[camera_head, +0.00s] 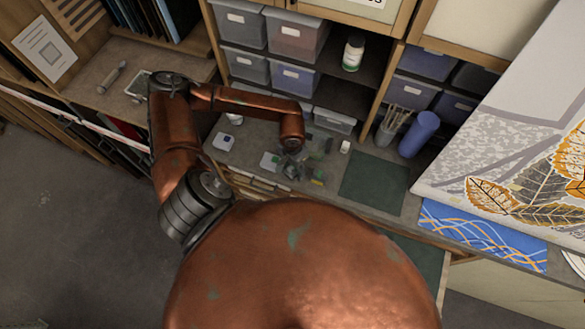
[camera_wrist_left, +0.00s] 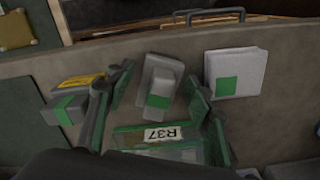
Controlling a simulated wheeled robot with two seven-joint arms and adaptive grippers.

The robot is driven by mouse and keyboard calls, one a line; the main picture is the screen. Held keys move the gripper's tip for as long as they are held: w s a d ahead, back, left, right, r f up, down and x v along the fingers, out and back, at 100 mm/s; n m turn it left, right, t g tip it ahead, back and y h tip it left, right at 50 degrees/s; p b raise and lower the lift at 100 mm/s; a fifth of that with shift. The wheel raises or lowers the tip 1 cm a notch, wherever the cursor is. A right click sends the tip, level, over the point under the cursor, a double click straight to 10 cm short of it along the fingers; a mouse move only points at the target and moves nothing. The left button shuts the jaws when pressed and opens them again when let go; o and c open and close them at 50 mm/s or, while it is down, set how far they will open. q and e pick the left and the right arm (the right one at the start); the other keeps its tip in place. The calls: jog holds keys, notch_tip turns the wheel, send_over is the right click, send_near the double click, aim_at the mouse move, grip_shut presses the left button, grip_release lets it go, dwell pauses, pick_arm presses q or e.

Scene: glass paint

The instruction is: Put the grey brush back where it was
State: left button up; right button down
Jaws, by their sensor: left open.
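My left gripper (camera_head: 296,162) is over the worktop below the shelves. In the left wrist view my gripper (camera_wrist_left: 157,82) is open, with green pads on both fingers. A grey block with a green patch (camera_wrist_left: 160,98) shows between the fingers, apart from them. No brush shows between the fingers. A cup of brushes (camera_head: 393,124) stands at the back of the worktop; I cannot tell if the grey one is in it. A slim pale grey tool (camera_head: 112,77) lies on the left bench; I cannot tell if it is the brush. My right gripper is not in view.
A blue roll (camera_head: 419,134) stands beside the cup. A dark green mat (camera_head: 374,182) lies right of my left gripper. A white box with a green label (camera_wrist_left: 236,72) is close beside the fingers. Shelves with bins (camera_head: 294,79) rise behind.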

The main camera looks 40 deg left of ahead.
pick_arm(q)
notch_tip(320, 180, up, 11)
jog(key=b, duration=0.4)
jog(key=shift+f, duration=0.15)
jog(key=shift+r, duration=0.7)
